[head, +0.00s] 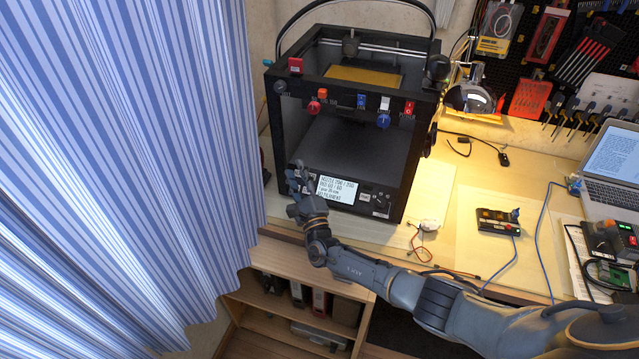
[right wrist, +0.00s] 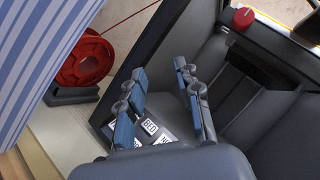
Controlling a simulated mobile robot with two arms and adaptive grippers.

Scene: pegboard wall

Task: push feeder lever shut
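The black 3D printer (head: 372,210) stands on the bench with its lit screen (head: 336,189) at the lower front. I cannot tell which part is the feeder lever. My right gripper (head: 299,178) is at the printer's lower left front corner, left of the screen. In the right wrist view its fingers (right wrist: 163,100) are apart and empty, over white labels. My left gripper is out of view.
A blue striped curtain (head: 130,150) hangs close to the left of my right gripper. A red spool (right wrist: 84,64) stands beside the printer. A laptop (head: 613,170), a small black device (head: 497,220) and cables lie on the bench to the right.

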